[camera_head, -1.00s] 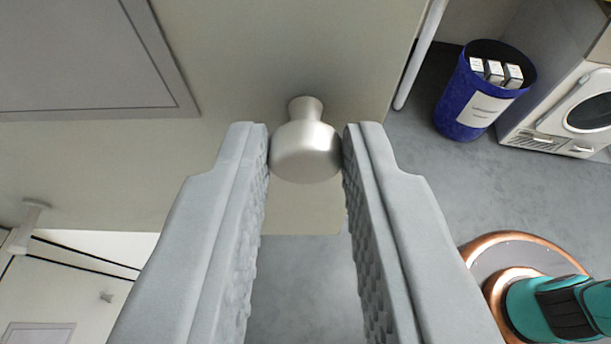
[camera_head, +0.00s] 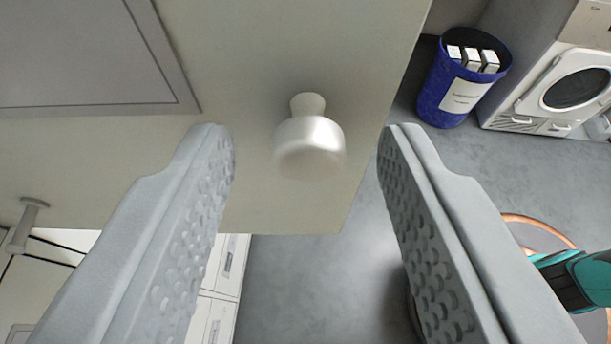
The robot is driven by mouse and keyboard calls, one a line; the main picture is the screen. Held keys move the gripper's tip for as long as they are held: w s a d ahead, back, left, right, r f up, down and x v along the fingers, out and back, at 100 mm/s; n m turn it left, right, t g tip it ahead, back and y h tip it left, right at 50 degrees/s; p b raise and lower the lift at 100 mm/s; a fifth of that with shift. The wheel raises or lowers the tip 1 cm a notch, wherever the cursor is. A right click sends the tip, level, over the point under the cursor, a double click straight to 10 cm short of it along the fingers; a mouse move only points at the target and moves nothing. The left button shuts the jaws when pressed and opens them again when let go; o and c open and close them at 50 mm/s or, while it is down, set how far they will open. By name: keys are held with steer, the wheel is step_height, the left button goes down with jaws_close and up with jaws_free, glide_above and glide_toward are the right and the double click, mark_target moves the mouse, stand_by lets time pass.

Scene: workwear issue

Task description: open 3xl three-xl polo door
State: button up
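A pale cream door (camera_head: 260,40) fills the upper middle of the view, with a grey framed panel (camera_head: 80,50) at its left. A round metal knob (camera_head: 309,148) on a short stem stands out from the door near its edge. My gripper (camera_head: 305,150) is open, with one grey textured finger on each side of the knob and a clear gap to both. No label on the door can be read in this view.
A blue bin (camera_head: 462,80) with white boxes in it stands on the grey floor (camera_head: 320,290) at the upper right, next to a white front-loading machine (camera_head: 560,95). Another handle (camera_head: 27,222) is at the left, near white drawers (camera_head: 222,285).

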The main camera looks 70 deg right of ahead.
steer(key=shift+r, duration=0.1)
step_height(320, 180, up, 10)
stand_by(0.7)
steer(key=shift+c, duration=0.4)
